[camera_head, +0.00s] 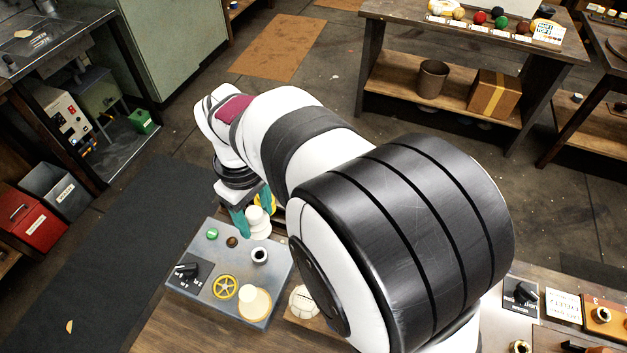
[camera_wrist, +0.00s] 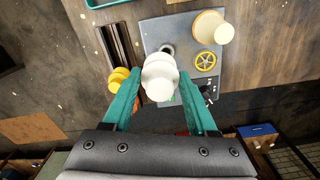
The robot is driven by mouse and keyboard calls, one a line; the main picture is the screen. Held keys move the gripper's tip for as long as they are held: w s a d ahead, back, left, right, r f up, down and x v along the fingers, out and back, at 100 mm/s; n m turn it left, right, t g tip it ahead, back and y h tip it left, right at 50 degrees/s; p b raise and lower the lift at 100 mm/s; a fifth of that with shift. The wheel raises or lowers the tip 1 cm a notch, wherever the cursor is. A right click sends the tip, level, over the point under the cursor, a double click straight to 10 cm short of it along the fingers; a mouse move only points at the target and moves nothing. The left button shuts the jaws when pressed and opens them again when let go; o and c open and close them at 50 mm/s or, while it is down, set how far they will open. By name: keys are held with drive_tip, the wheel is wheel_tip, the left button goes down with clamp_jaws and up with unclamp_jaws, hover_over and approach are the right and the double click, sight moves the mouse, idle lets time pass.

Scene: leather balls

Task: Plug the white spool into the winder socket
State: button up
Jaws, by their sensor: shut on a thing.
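The white spool (camera_head: 259,225) is held between the teal fingers of my gripper (camera_head: 254,212), with its wide end low over the back right edge of the winder panel. In the wrist view the spool (camera_wrist: 160,80) sits between both fingertips (camera_wrist: 160,88). The winder socket (camera_head: 260,255), a pale ring with a dark hole, is on the grey-blue panel (camera_head: 205,255), nearer the camera than the spool. In the wrist view the socket (camera_wrist: 168,48) shows just past the spool, partly hidden by it. I cannot tell the exact gap between spool and panel.
The panel also carries a yellow handwheel (camera_head: 225,287), a cream spool (camera_head: 255,303), a black switch (camera_head: 187,270) and a green button (camera_head: 212,234). A yellow spool (camera_wrist: 119,80) stands close beside my left-hand finger. A pale ball (camera_head: 303,301) lies right of the panel.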

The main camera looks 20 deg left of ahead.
drive_tip(key=shift+s+a, duration=0.4)
drive_tip(key=shift+s, duration=0.15)
drive_tip(key=shift+s+f, duration=0.1)
drive_tip(key=shift+f, duration=0.15)
approach(261, 258)
drive_tip(key=shift+f, duration=1.25)
idle(1.5)
drive_tip(key=o, duration=1.3)
drive_tip(key=shift+o, duration=0.2)
drive_tip(key=shift+r, duration=0.1)
wheel_tip(261, 258, up, 16)
drive_tip(key=shift+f, duration=0.2)
